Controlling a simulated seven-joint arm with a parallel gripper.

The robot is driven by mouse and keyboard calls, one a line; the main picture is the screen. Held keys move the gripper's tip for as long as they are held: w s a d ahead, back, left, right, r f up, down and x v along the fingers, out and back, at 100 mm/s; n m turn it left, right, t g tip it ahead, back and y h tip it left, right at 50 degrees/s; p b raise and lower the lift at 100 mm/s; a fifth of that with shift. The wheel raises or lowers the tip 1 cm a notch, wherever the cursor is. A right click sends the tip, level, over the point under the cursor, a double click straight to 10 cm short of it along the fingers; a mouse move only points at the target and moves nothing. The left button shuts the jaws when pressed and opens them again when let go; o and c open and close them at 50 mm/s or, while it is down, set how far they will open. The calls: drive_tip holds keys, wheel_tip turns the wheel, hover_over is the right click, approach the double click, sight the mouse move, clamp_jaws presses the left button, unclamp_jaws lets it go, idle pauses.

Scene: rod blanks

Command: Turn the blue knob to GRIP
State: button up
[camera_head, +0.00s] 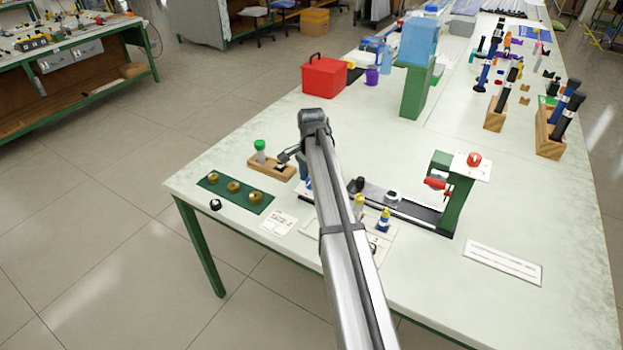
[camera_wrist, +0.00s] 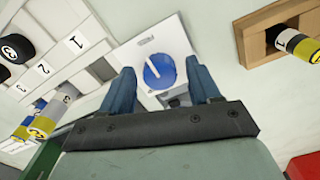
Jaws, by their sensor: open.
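The blue knob (camera_wrist: 158,71) shows in the wrist view as a round dial with a white pointer line. The line slants toward the upper left. It sits on a white plate (camera_wrist: 178,38) with small lettering above it that is too small to read. My gripper (camera_wrist: 160,67) is open, with one blue finger at the left of the knob and the other at its right. I cannot tell whether either finger touches it.
A wooden block (camera_wrist: 249,40) holding a banded cylinder stands right of the knob. A numbered rack (camera_wrist: 95,45) is at left. In the head view, a green stand (camera_head: 457,205) with a red knob is right of my arm. A red box (camera_head: 318,78) stands behind.

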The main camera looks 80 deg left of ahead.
drive_tip(key=shift+c, duration=0.2)
drive_tip(key=c, duration=1)
drive_tip(key=shift+n, duration=0.3)
drive_tip(key=n, duration=0.4)
drive_tip(key=shift+n, duration=0.3)
drive_tip(key=n, duration=0.5)
drive_tip(key=shift+n, duration=0.3)
drive_tip(key=n, duration=1)
drive_tip(key=shift+n, duration=0.3)
